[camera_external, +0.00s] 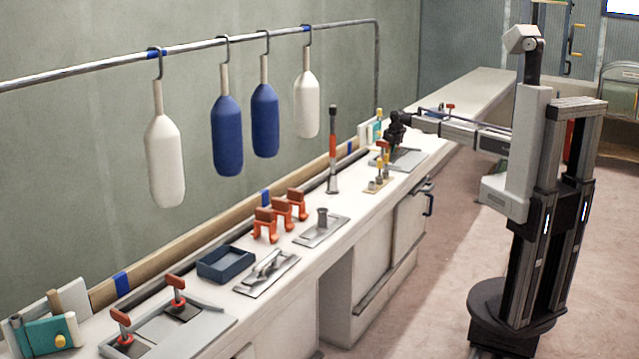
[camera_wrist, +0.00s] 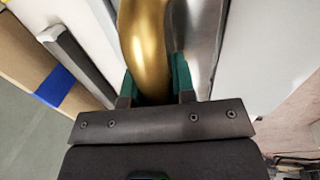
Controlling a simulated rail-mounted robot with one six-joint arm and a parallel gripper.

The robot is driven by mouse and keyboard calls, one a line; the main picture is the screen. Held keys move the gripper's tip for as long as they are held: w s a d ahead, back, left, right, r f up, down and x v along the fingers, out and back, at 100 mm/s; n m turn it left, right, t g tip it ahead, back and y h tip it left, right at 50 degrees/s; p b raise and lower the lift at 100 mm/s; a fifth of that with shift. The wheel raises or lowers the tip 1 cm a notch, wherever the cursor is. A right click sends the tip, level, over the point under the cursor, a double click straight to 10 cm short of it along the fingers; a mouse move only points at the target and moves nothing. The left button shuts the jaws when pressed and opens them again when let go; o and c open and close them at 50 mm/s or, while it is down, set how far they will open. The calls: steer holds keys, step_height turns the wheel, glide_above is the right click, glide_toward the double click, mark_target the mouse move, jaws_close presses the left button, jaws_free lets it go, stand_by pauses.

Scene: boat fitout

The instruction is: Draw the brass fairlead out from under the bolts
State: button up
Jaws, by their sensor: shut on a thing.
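The brass fairlead (camera_wrist: 147,40) shows in the wrist view as a thick, curved, shiny gold piece between the two green fingers of my gripper (camera_wrist: 155,85). My gripper is shut on it. Beside it on the right runs a grey metal surface (camera_wrist: 202,40). In the external view my gripper (camera_external: 392,147) is low over a grey plate (camera_external: 411,158) at the far part of the bench. Red-topped parts, probably the bolts, stand near it, one just at the gripper (camera_external: 383,146) and one behind it (camera_external: 450,107). The fairlead cannot be made out there, and its contact with the bolts is hidden.
A small wooden block with pegs (camera_external: 377,184) stands just in front of my gripper. An upright red-and-black tool (camera_external: 333,150) is to its left. Orange clamps (camera_external: 265,224) and a blue tray (camera_external: 226,264) sit nearer. Fenders (camera_external: 306,105) hang from a rail above.

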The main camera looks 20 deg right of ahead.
jaws_close()
steer(key=shift+s, duration=0.15)
steer(key=shift+s+d, duration=0.9)
steer(key=shift+s, duration=0.35)
steer(key=shift+s+d, duration=0.95)
steer(key=shift+s, duration=0.35)
steer(key=shift+s+d, duration=0.9)
steer(key=shift+s, duration=0.35)
steer(key=o, duration=0.9)
jaws_free()
steer(key=shift+s, duration=0.1)
step_height(320, 180, up, 11)
steer(key=s+d+p, duration=0.1)
steer(key=p, duration=0.9)
steer(key=shift+s+d+f+p, duration=0.15)
steer(key=shift+s+p, duration=0.2)
